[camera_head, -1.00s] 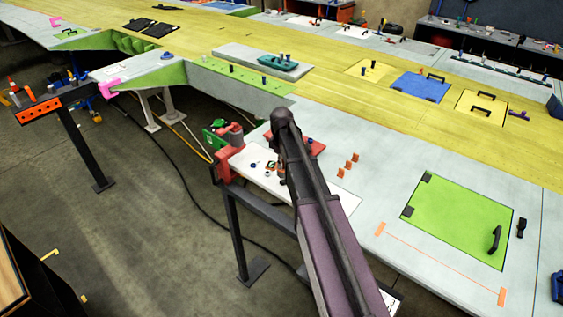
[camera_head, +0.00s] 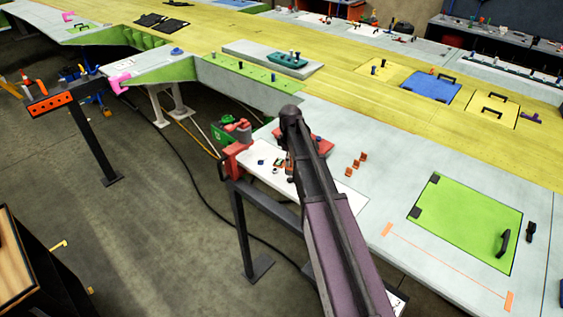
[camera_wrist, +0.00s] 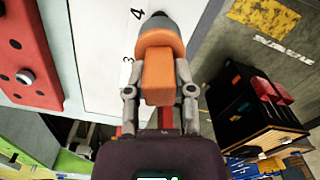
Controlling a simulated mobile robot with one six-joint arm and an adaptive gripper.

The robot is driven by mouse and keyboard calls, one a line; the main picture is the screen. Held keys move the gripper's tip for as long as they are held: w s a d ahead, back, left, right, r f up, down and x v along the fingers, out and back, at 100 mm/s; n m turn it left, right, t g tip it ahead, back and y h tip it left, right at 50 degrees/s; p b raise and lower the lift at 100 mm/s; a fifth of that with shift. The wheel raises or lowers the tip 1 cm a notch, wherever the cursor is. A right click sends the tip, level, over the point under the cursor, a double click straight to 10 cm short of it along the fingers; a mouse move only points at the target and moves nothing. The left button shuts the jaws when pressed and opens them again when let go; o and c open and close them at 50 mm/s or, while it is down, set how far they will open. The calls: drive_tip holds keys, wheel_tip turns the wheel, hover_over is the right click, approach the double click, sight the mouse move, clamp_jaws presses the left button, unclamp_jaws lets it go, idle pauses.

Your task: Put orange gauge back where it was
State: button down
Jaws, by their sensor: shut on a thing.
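In the wrist view my gripper (camera_wrist: 159,92) is shut on the orange gauge (camera_wrist: 158,80), with one grey finger on each side. The gauge has an orange body and a grey rounded end with a dark tip. It overlaps a white board (camera_wrist: 100,62) marked with the numbers 3 and 4. I cannot tell whether it touches the board. In the head view my arm hides most of the gripper and the gauge.
A red vise-like fixture (camera_head: 236,152) stands at the board's left end. A red block with knobs (camera_wrist: 22,50) is at left in the wrist view. Open floor lies left.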

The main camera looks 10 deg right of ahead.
drive_tip(key=s+a+m, duration=0.2)
drive_tip(key=s+a, duration=0.8)
drive_tip(key=s, duration=0.3)
drive_tip(key=shift+s+a, duration=0.2)
drive_tip(key=shift+s, duration=0.15)
